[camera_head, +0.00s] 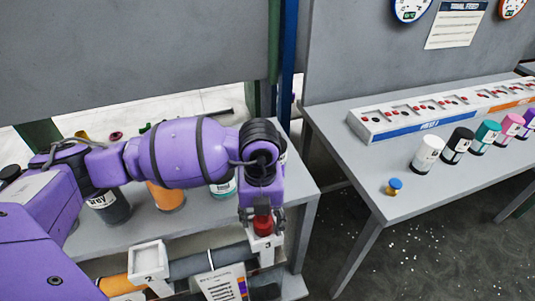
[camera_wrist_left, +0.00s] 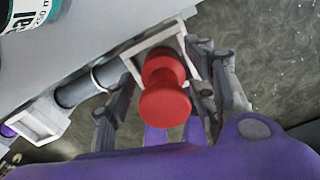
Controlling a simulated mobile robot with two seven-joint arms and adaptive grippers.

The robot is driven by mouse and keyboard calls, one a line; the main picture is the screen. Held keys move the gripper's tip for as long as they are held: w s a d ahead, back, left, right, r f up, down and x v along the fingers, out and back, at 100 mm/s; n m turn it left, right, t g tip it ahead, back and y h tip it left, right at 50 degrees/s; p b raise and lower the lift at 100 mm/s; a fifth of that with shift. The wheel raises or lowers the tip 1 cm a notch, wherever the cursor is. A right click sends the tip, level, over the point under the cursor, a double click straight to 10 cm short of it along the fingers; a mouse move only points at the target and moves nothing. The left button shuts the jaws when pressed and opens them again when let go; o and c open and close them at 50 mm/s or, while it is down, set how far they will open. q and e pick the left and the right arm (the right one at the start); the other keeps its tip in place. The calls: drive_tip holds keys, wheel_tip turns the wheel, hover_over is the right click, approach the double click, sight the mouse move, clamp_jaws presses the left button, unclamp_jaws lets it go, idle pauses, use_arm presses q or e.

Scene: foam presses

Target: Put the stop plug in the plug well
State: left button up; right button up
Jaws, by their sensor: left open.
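The red stop plug (camera_head: 264,224) is a spool-shaped knob at a white square well marked 3 (camera_head: 269,243), at the right end of the pipe. In the left wrist view the red plug (camera_wrist_left: 165,90) stands at the opening of the white square well (camera_wrist_left: 136,60); how deep it sits is hidden. My left gripper (camera_head: 262,212) points down over the plug. Its fingers (camera_wrist_left: 163,95) are spread, one on each side of the plug, with gaps visible. My right gripper is out of view.
Another white square well marked 2 (camera_head: 150,257) sits left along the grey pipe (camera_head: 212,262). Canisters stand behind on the grey bench, including an orange one (camera_head: 166,196). On the right table (camera_head: 350,150) are a blue-and-yellow knob (camera_head: 394,186), several canisters and a long white rack (camera_head: 420,112).

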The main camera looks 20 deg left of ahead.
use_arm(q)
wheel_tip(320, 180, up, 12)
drive_tip(key=shift+r+p, duration=0.2)
drive_tip(key=shift+p, duration=0.1)
idle(0.3)
